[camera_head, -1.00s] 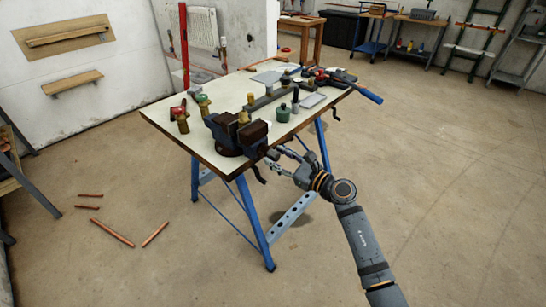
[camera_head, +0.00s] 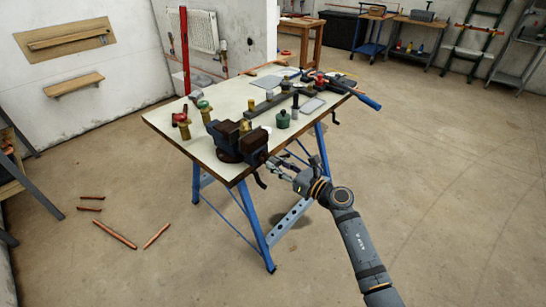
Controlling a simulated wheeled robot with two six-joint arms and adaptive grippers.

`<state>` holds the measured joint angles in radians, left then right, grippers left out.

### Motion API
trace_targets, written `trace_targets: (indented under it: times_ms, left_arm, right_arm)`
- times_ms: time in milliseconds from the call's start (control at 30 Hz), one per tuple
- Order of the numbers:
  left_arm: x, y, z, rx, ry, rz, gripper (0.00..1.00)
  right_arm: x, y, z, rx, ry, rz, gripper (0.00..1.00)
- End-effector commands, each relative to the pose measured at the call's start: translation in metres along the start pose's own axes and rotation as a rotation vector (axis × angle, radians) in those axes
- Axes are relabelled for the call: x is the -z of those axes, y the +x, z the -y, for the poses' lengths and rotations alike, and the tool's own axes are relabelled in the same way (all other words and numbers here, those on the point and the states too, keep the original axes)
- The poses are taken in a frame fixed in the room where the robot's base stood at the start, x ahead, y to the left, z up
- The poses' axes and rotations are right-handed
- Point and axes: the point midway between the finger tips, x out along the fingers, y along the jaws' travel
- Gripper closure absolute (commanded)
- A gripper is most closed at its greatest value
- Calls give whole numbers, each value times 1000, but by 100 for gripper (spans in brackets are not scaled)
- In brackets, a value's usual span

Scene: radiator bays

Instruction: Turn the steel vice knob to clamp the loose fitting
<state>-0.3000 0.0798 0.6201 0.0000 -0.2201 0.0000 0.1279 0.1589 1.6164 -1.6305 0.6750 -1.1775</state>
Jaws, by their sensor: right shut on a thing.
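The dark blue-and-brown vice (camera_head: 228,143) sits on the near corner of the pale worktable (camera_head: 200,153). A small brass fitting (camera_head: 245,126) shows between its jaws; whether it is tightly held is too small to tell. My right gripper (camera_head: 274,167) is at the vice's front end, shut on the steel vice knob, which is mostly hidden by the fingers. The right arm reaches in from the lower right. My left gripper is out of view.
Brass valves with red and green handles (camera_head: 183,125) stand left of the vice. A green pot (camera_head: 283,119) and tools lie farther back on the table. Copper pipes (camera_head: 114,234) lie on the floor at left. The floor to the right is clear.

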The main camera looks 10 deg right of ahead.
Motion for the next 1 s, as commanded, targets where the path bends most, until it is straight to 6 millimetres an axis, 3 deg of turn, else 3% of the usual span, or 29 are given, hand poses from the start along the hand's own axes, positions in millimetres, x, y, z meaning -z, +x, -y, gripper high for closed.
trace_targets:
  times_ms: [33, 1000]
  left_arm:
    - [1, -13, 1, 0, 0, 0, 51]
    - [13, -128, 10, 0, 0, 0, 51]
  right_arm:
    - [-6, 0, -1, 0, 55, -3, 100]
    - [-4, -1, -1, 3, 1316, -3, 100]
